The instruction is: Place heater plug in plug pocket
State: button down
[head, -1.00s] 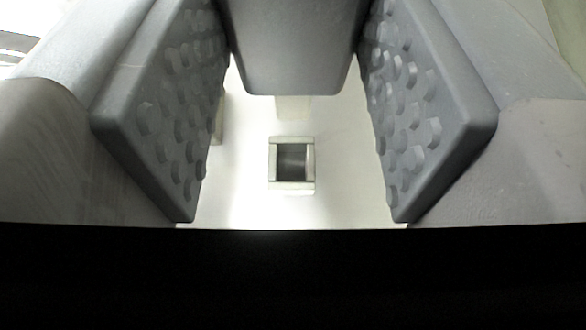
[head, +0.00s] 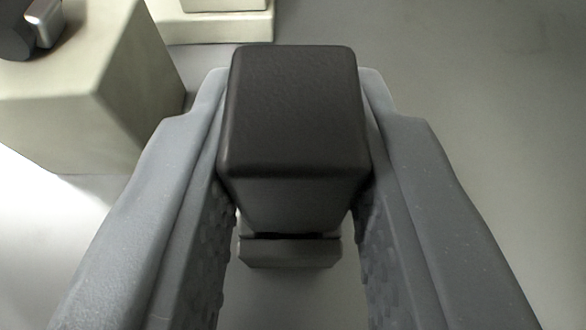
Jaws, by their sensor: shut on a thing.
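The heater plug (head: 291,110) is a dark, rounded block in the middle of the view. My gripper (head: 293,135) is shut on it, with one grey finger against each side. Below the plug in the picture, between the studded finger pads, is a small pale block (head: 289,252) with a dark slit along its upper edge. It looks like the plug pocket, but its opening is not visible. I cannot tell whether the plug's lower end is in it, touching it or above it.
A large pale block (head: 95,105) stands at the left, with a dark round part and a metal piece (head: 43,22) on it. Another pale stepped block (head: 215,27) is at the top. The grey surface (head: 490,120) at the right is clear.

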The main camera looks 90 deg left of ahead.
jog(key=c, duration=1.2)
grip_release()
jog(key=shift+c, duration=0.2)
jog(key=shift+r, duration=0.1)
jog(key=p+v, duration=0.1)
jog(key=v, duration=1.1)
jog(key=shift+p, duration=0.35)
